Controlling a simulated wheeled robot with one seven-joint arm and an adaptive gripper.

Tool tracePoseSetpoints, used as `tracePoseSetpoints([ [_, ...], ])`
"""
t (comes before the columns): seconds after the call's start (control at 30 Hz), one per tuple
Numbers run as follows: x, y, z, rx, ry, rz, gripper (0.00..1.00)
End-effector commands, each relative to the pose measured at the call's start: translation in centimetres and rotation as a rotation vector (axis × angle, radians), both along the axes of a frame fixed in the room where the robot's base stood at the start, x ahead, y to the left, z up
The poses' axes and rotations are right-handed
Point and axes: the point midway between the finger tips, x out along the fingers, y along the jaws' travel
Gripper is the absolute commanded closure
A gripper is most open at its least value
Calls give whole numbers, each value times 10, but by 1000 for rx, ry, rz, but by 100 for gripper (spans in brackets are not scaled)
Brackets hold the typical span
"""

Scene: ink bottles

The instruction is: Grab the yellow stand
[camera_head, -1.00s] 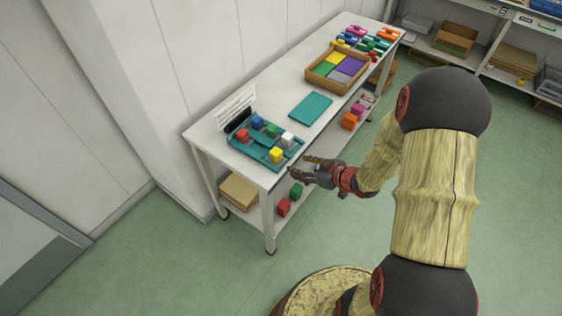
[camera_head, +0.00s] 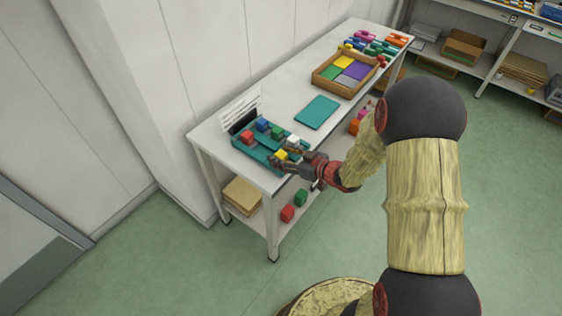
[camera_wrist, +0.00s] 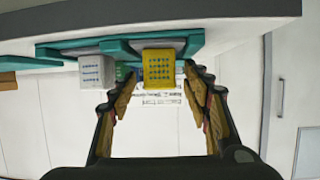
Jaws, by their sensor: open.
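A yellow block (camera_head: 281,154) with rows of small marks on its face sits at the near edge of the teal tray (camera_head: 247,152) on the table. It also shows in the wrist view (camera_wrist: 158,68), in line with the gap between my fingertips. My gripper (camera_head: 280,158) is open at the tray's near edge, with its fingers about the yellow block. I cannot tell whether they touch it. A small yellow piece (camera_head: 346,46) lies among coloured pieces at the table's far end; its shape is too small to make out.
A white block (camera_head: 293,141) stands close beside the yellow one. Red (camera_head: 247,137), blue (camera_head: 262,125) and green (camera_head: 277,132) blocks are also in the tray. A teal mat (camera_head: 317,112) and a wooden box (camera_head: 345,70) lie farther along the white table (camera_head: 290,100).

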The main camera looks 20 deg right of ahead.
Motion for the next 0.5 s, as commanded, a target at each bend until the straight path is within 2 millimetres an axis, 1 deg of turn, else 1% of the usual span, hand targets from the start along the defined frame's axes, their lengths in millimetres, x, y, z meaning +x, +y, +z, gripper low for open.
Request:
tracePoseSetpoints([
  [0.2,1,0,1,0,0,0,52],
  [0.5,0,0,1,0,0,0,69],
])
